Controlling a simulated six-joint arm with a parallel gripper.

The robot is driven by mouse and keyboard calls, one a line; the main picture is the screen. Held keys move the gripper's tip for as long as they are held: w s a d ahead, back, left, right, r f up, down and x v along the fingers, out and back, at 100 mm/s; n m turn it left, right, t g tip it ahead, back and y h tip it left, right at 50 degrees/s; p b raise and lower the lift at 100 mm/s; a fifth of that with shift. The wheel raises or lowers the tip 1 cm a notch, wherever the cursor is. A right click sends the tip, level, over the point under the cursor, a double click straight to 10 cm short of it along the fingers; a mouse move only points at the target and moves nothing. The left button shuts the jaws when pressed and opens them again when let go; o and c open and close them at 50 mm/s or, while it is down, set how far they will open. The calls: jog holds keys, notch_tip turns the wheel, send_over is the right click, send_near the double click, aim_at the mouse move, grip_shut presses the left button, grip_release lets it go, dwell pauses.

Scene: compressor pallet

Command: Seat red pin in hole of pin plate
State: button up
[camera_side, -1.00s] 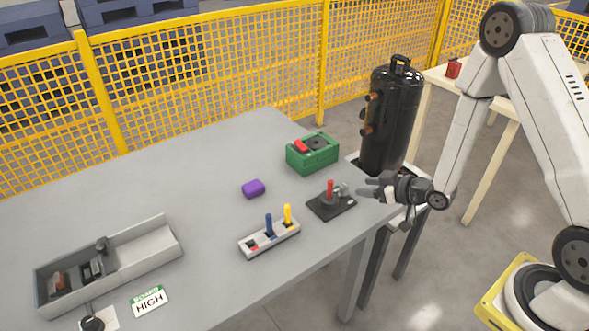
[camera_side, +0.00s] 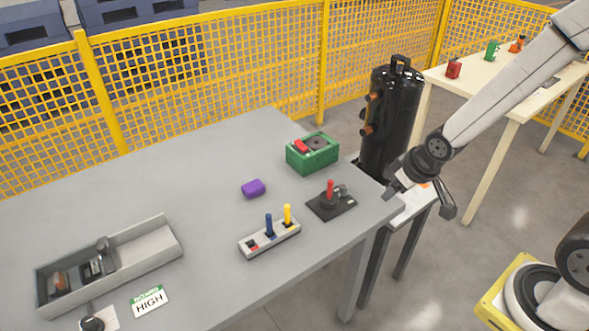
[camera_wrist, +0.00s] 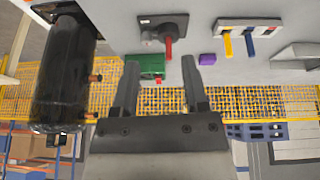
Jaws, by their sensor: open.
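The red pin (camera_side: 330,188) stands upright in a dark holder (camera_side: 322,209) near the table's right edge. It also shows in the wrist view (camera_wrist: 169,48). The pin plate (camera_side: 262,247), pale and long, lies left of the holder. A blue pin (camera_side: 268,224) and a yellow pin (camera_side: 287,214) stand in it, and its red-marked end has no pin. My gripper (camera_side: 420,203) is open and empty, just off the table's right edge, apart from the red pin. In the wrist view its two fingers (camera_wrist: 159,72) are spread, with nothing between them.
A green box (camera_side: 313,158) and a purple block (camera_side: 253,188) lie behind the pins. A black compressor tank (camera_side: 386,125) stands close behind my gripper. A grey tray (camera_side: 150,252) and a HIGH card (camera_side: 149,301) are at the left. The table's middle is clear.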

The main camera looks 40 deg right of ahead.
jog(key=s, duration=0.1)
jog(key=s+a+r+g, duration=0.1)
jog(key=s, duration=0.1)
jog(key=s+a+r+g, duration=0.1)
jog(key=shift+s+a+r+m, duration=0.1)
jog(key=shift+s+m, duration=0.2)
jog(key=shift+s, duration=0.1)
dwell(1.0)
